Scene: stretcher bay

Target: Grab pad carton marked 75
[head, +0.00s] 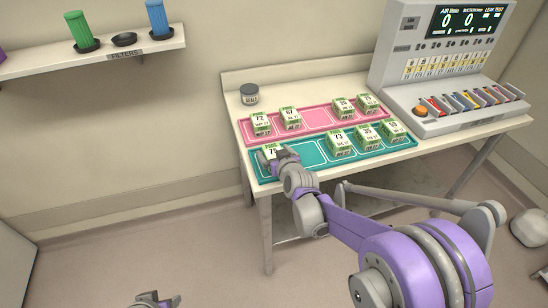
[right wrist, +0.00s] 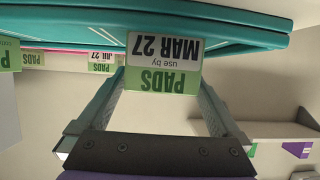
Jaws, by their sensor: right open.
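The pad carton marked 75 (head: 270,151) is a small green and white box at the left end of the teal tray (head: 312,166). My right gripper (head: 278,157) is at this carton and partly hides it in the head view. In the right wrist view the carton (right wrist: 163,66) appears upside down, reading "PADS use by MAR 27", between the two fingers of the gripper (right wrist: 162,85). The fingers stand apart, one on each side; contact is not visible. My left gripper (head: 156,300) shows only partly at the bottom edge of the head view.
Other cartons, 73 (head: 339,142) among them, stand farther right on the teal tray. A pink tray (head: 318,121) behind holds more cartons, such as 72 (head: 260,122). A dark-lidded jar (head: 249,95) stands at the back left. A test console (head: 445,70) fills the table's right.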

